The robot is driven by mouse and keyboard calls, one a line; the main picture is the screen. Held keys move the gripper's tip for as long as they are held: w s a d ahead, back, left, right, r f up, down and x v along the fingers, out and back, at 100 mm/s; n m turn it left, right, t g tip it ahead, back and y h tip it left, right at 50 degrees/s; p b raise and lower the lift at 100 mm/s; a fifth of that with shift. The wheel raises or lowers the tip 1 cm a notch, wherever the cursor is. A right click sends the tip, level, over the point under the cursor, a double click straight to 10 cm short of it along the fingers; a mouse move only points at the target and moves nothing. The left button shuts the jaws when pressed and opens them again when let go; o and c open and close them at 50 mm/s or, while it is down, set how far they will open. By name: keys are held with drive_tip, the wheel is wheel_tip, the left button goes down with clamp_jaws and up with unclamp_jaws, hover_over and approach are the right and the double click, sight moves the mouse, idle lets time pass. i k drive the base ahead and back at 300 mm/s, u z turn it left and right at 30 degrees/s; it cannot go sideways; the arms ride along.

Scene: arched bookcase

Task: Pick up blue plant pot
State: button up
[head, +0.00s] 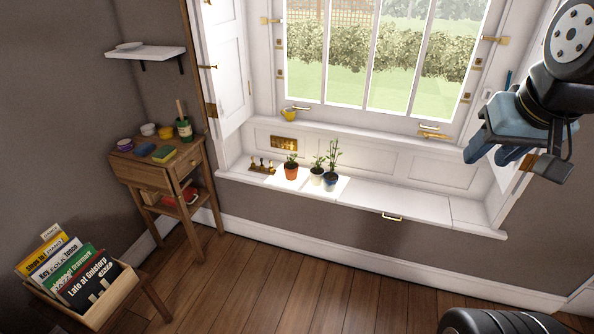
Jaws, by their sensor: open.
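The blue plant pot (330,182) stands upright on the white window seat below the window, with a tall green plant in it. A white pot (316,179) with a small plant is close on its left, and an orange-red pot (291,171) with a plant is further left. My gripper (495,157) is at the upper right of the head view, well to the right of the pots and apart from them. It is open, and I see nothing between its fingers.
The window seat (390,200) is clear right of the pots. A brass stand (262,166) is at its left end. A yellow cup (289,113) sits on the sill above. A wooden side table (140,170) and a book crate (107,300) stand left. The wooden floor is open.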

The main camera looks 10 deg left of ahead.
sight(329, 179)
drive_tip(key=u, duration=0.55)
drive_tip(key=i, duration=1.1)
drive_tip(key=u, duration=0.6)
drive_tip(key=k, duration=0.8)
drive_tip(key=u, duration=0.2)
drive_tip(key=i, duration=0.85)
drive_tip(key=z, duration=0.05)
